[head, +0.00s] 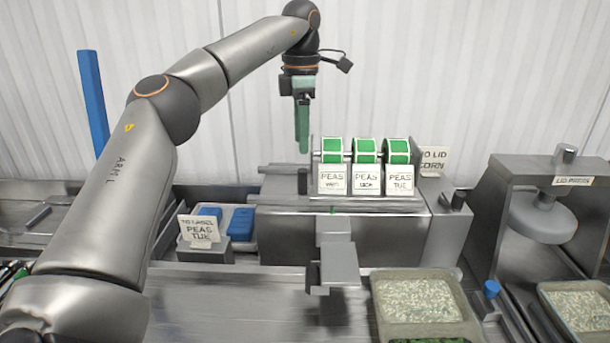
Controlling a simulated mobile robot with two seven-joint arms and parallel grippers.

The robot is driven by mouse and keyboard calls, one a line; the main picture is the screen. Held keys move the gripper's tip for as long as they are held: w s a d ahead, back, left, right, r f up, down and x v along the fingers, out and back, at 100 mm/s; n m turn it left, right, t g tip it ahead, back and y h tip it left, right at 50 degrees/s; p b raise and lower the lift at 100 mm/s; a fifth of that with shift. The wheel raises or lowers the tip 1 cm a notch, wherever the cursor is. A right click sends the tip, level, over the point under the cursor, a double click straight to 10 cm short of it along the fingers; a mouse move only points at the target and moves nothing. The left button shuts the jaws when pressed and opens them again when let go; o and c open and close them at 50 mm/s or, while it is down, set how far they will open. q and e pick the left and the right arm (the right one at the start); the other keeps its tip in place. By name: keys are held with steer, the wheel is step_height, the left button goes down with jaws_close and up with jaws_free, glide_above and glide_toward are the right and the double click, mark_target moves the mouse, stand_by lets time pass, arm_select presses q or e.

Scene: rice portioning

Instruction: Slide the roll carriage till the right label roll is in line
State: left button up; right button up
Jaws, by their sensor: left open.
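Three green-and-white label rolls, left (333,150), middle (365,150) and right (397,151), sit side by side on the roll carriage (314,158). A card hangs below each: left card (332,180), middle card (368,181) and right card (400,180), all headed PEAS; the right one seems to read TUE. The carriage rests on a grey labelling machine (285,228). The left roll is roughly above the machine's front outlet (335,228). My left gripper (303,140) is open, its green fingers pointing down just left of the carriage's left end; contact cannot be told. My right gripper is out of view.
A sign (199,231) reading PEAS TUE stands left, before blue-lidded boxes (240,222). Rice trays (375,300) and (545,300) stand front right. A lid press (545,210) stands right. A NO LID CORN sign (434,158) is behind the rolls.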

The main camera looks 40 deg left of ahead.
mark_target(302, 176)
arm_select(q)
step_height(302, 176, down, 10)
steer(key=shift+w+r, duration=0.1)
stand_by(0.4)
jaws_close()
stand_by(1.2)
